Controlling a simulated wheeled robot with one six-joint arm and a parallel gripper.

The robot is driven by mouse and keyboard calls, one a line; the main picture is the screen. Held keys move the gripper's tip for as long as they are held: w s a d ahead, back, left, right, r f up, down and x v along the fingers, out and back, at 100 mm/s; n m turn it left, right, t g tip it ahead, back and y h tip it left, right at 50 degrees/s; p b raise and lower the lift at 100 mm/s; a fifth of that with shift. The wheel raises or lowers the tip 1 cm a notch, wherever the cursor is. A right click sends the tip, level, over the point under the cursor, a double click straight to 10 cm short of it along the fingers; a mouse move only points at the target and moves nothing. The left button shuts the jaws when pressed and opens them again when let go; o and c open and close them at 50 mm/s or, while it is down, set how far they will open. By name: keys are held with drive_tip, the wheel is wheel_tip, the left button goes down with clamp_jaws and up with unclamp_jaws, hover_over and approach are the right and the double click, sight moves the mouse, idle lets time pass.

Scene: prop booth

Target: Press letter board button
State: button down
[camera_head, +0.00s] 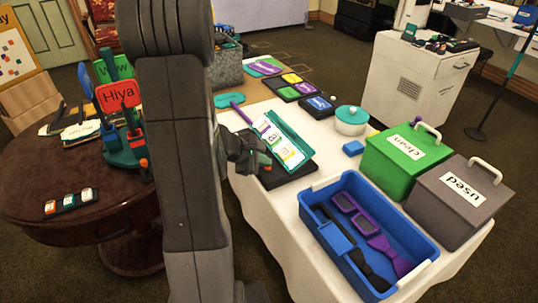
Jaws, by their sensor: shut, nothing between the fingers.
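My gripper (262,164) is at the near left edge of the white-covered table, partly hidden behind my arm. It is shut and holds nothing. It overlaps the near left part of a tilted teal board (291,133) with white, marked panels, which sits on a black base (286,177). I cannot tell whether gripper and board touch. Small green and red spots show by the fingertips; I cannot tell whether either is a button. No button is clearly visible on the board. A purple rod (241,114) lies at its far left.
A blue tray (319,199) with paddles stands at the front right, beside green (384,166) and grey (432,207) lidded boxes. A round brown table (30,185) with signs and a three-piece strip (70,208) is left.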

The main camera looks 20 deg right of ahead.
sight(265, 169)
drive_tip(key=shift+r, duration=0.4)
wheel_tip(265, 169, up, 6)
drive_tip(key=p, duration=0.4)
drive_tip(key=shift+p, duration=0.3)
drive_tip(key=shift+f, duration=0.1)
